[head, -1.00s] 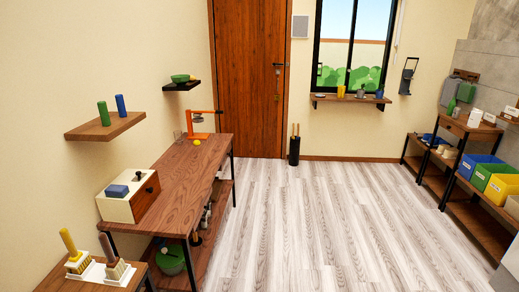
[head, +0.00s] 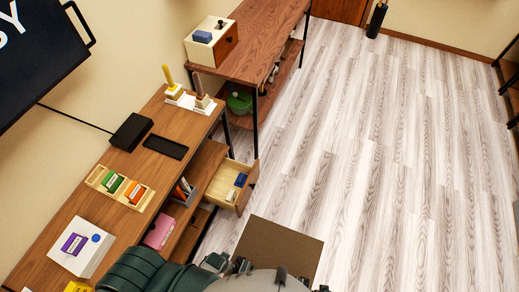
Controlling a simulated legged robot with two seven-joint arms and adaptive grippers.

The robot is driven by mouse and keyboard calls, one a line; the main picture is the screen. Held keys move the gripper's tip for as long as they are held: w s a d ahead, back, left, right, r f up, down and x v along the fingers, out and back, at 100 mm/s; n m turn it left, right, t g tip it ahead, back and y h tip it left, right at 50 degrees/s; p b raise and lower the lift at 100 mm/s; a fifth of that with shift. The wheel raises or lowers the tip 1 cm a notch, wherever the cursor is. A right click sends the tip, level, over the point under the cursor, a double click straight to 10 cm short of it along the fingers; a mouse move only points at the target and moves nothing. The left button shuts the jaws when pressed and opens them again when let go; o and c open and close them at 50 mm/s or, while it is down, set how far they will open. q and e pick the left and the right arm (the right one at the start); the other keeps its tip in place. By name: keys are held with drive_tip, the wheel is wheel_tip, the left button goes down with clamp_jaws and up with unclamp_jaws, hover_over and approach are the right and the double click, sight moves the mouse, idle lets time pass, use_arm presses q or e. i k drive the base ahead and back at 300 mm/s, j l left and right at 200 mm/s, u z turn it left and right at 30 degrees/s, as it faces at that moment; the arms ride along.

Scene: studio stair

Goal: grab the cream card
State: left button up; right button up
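I cannot make out a cream card for certain in the head view. A light wooden tray (head: 141,206) on the long desk (head: 62,218) holds small green and orange pieces with pale parts, too small to tell apart. A white box (head: 91,259) with a purple label and a blue round spot stands nearer on the same desk. An open drawer (head: 227,203) under the desk's right side holds a blue thing and some pale things. Neither of my grippers can be made out.
A black box (head: 131,132) and a flat dark tablet-like thing (head: 166,147) lie on the desk, near two upright brushes (head: 188,96). A brown board or mat (head: 285,247) is at the lower middle. The pale wood floor (head: 400,160) to the right is clear.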

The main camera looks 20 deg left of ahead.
sight(231, 197)
drive_tip(key=k+u, duration=0.3)
drive_tip(key=u, duration=0.15)
drive_tip(key=k+j+u, duration=0.2)
drive_tip(key=u, duration=0.2)
drive_tip(key=k, duration=0.05)
